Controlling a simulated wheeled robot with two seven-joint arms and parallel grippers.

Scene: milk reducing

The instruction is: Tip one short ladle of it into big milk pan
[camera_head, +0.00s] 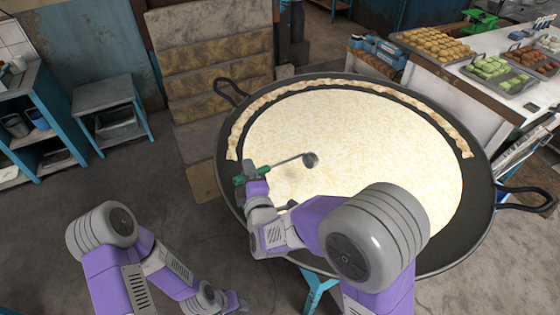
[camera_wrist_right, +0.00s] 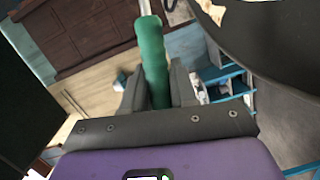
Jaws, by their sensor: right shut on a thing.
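The big milk pan (camera_head: 468,205) is a wide black pan filled with cream-coloured, speckled milk (camera_head: 350,140). My right gripper (camera_head: 252,178) is shut on the green handle of the ladle over the pan's left part. The ladle's thin metal rod runs right to a small dark bowl (camera_head: 310,160) above the milk; I cannot tell what is in the bowl. In the right wrist view the green ladle handle (camera_wrist_right: 151,60) stands between the fingers. My left gripper (camera_head: 232,303) is low at the bottom, left of the pan; its fingers are too small to read.
A tan crust band (camera_head: 300,86) lies along the pan's far inner edge. Loop handles (camera_head: 527,200) stick out from the rim. A white counter (camera_head: 440,85) with sweet trays stands at the far right. A blue-framed side table (camera_head: 105,95) stands at left. Floor at left is clear.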

